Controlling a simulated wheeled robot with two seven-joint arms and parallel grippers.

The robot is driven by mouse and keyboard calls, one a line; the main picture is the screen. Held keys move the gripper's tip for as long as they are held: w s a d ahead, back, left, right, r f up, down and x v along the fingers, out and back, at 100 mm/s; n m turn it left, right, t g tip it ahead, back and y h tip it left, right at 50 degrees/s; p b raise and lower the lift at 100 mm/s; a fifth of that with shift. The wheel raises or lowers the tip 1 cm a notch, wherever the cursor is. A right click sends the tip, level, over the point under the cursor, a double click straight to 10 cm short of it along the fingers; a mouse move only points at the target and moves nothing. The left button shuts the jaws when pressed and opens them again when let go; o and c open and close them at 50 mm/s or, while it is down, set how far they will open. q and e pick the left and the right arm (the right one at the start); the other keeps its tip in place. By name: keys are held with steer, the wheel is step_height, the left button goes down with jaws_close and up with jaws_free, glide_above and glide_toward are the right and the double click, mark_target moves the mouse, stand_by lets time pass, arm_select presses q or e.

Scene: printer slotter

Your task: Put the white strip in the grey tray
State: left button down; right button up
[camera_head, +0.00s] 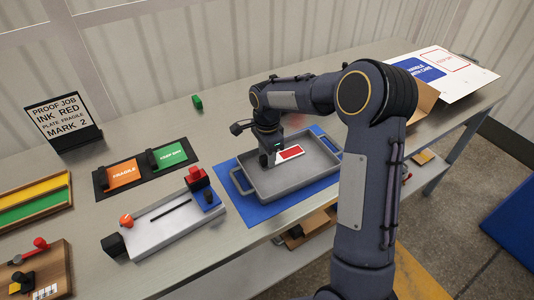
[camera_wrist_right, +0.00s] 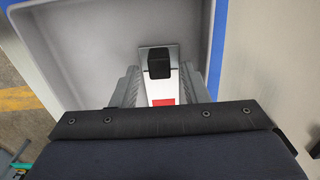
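The white strip (camera_head: 279,157) with a red patch lies in the grey tray (camera_head: 247,188), near its middle. In the right wrist view the strip (camera_wrist_right: 161,88) runs between my fingers, with a black knob standing on its far part. My right gripper (camera_head: 268,160) is low over the tray at the strip's left end. In the wrist view its fingers (camera_wrist_right: 160,70) stand on either side of the knob, with small gaps showing, so it looks open. The strip's near end is hidden by my gripper body. My left gripper is not in view.
The tray stands on a blue mat (camera_head: 258,214). Left of it are a grey slotted fixture (camera_head: 165,226) with red and blue blocks, and orange and green plates (camera_head: 124,173) on black. A small green block (camera_head: 197,102) lies behind. A sign (camera_head: 62,118) stands far left.

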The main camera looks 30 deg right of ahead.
steer(key=shift+r, duration=0.3)
step_height(320, 180, up, 11)
steer(key=s+r+n+t+y, duration=0.1)
steer(key=s+r+n, duration=0.2)
steer(key=s, duration=0.4)
steer(key=s+r+n+t+y, duration=0.1)
steer(key=s+r+n, duration=0.1)
steer(key=s+n, duration=0.3)
steer(key=s+a+f+n+t+y, duration=0.1)
steer(key=s+a+f+n, duration=0.1)
steer(key=s, duration=0.6)
steer(key=s+a+f+n+t, duration=0.2)
steer(key=s+n, duration=0.4)
steer(key=s, duration=0.3)
steer(key=shift+a+f+t+y, duration=0.35)
steer(key=shift+a+f, duration=0.35)
steer(key=shift+a, duration=0.5)
